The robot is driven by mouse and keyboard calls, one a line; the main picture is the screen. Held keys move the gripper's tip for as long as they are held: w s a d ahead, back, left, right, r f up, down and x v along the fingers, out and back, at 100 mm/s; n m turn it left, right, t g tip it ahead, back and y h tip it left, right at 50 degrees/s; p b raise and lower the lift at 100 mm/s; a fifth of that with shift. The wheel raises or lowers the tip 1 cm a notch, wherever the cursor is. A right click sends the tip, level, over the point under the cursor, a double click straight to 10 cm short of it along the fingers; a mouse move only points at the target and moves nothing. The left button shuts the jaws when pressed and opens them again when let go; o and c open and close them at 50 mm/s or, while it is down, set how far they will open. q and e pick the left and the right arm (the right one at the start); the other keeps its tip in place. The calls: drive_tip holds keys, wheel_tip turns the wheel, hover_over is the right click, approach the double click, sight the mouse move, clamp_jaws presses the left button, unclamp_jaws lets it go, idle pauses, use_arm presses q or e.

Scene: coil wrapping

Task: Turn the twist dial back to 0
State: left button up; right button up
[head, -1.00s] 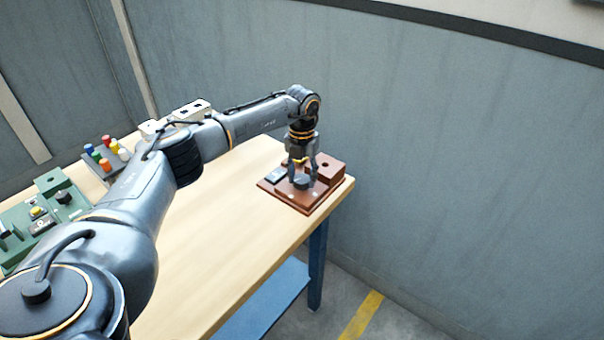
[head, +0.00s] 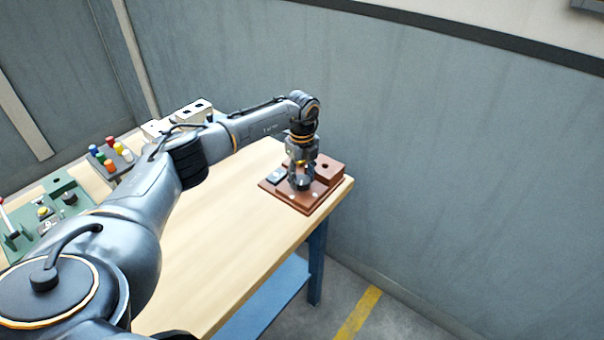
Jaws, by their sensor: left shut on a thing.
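The twist dial (head: 302,186) is a small dark round knob on a reddish-brown base (head: 305,205) at the far right corner of the table. My left gripper (head: 301,180) points straight down over the base and is shut on the dial, with its fingers on the dial's sides. The fingers hide much of the dial, and its scale and pointer are too small to read. My right gripper is not in view.
The wooden table (head: 225,235) is bare in front of the base. A green panel (head: 62,185) with knobs and a lever stands at the left, near a rack of coloured pegs (head: 110,158). A grey wall (head: 450,150) rises behind the table.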

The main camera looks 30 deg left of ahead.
sight(303, 179)
use_arm(q)
drive_tip(key=n+p, duration=0.1)
drive_tip(key=n, duration=0.2)
drive_tip(key=n+p, duration=0.2)
drive_tip(key=n, duration=0.1)
drive_tip(key=shift+s+d+n, duration=0.15)
drive_tip(key=shift+n, duration=0.15)
drive_tip(key=n+p, duration=0.2)
drive_tip(key=n, duration=0.1)
drive_tip(key=shift+f+n+p, duration=0.1)
drive_tip(key=shift+n+p, duration=0.45)
drive_tip(key=shift+n, duration=0.75)
drive_tip(key=o, duration=1.2)
drive_tip(key=shift+c, duration=0.2)
wheel_tip(303, 179, up, 12)
